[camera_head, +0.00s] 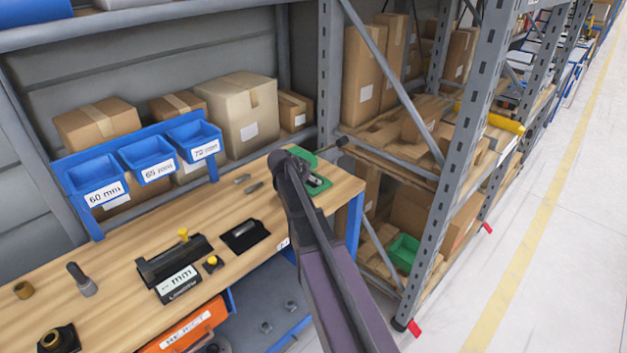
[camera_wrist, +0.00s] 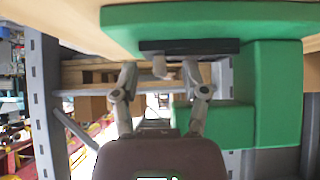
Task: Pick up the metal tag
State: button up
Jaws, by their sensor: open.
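My gripper (camera_wrist: 160,78) is open in the wrist view, its two fingers apart at a green block-like fixture (camera_wrist: 220,18) with a dark bar along its edge. A small pale piece (camera_wrist: 160,67) shows between the fingertips near the dark bar; it may be the metal tag, but it is too small to be sure. I see no contact between it and the fingers. In the head view, my arm reaches over the bench's far right end and hides most of the gripper. The green fixture (camera_head: 318,187) partly shows there, with a small dark and light item on it.
Two small grey pieces (camera_head: 247,183) lie on the wooden bench (camera_head: 120,240) left of my arm. A black fixture (camera_head: 174,260), a black pad (camera_head: 244,235) and labelled blue bins (camera_head: 145,160) are further left. A shelf upright (camera_head: 455,160) stands close on the right.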

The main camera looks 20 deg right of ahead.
grip_shut()
jog(key=shift+s+d+r, duration=0.1)
jog(key=shift+r, duration=0.05)
dwell(0.4)
jog(key=s+d, duration=0.3)
jog(key=s, duration=0.5)
jog(key=s+d, duration=0.3)
jog(key=s, duration=0.5)
jog(key=shift+s, duration=0.4)
